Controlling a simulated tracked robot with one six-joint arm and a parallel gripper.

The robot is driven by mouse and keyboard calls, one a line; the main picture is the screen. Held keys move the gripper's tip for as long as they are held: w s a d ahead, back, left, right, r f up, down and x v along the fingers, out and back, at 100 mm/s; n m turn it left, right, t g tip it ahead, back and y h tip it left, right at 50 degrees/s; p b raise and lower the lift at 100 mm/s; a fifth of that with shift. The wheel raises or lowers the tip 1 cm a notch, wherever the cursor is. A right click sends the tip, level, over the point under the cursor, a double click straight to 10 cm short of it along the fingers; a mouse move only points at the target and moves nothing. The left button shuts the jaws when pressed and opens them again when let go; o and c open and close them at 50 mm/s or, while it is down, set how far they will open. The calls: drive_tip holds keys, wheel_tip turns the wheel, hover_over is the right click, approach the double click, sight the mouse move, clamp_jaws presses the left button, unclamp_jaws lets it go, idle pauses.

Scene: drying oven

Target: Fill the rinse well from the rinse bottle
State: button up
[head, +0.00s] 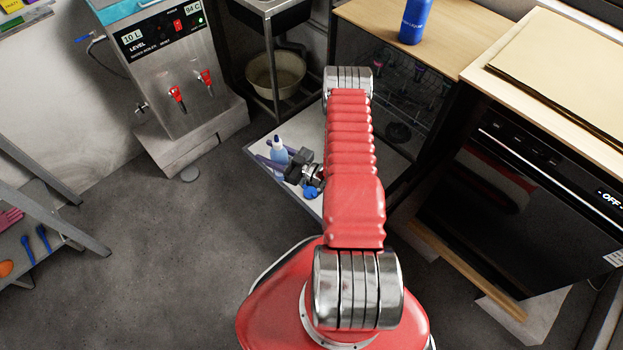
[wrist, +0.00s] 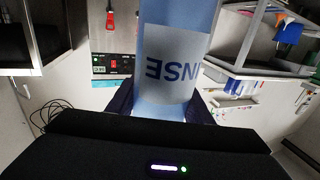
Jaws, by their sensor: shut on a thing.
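The rinse bottle (head: 279,153) is pale, with blue in it and a narrow white nozzle. The rinse well is not recognisable; my arm covers much of the panel. A bright blue part (head: 311,191) lies beside my gripper.
An open washer cabinet with a rack (head: 400,85) stands behind the panel. A hot-water boiler (head: 172,80) and a sink stand with a bowl (head: 276,76) are at back left. A dark oven (head: 530,205) is on the right.

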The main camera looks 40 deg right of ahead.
drive_tip(key=s+f+n+y, duration=0.1)
drive_tip(key=s+f, duration=0.6)
drive_tip(key=s, duration=0.2)
drive_tip(key=shift+s+f+g+y, duration=0.15)
drive_tip(key=shift+s+g+y, duration=0.15)
drive_tip(key=shift+s, duration=0.05)
drive_tip(key=shift+d, duration=0.1)
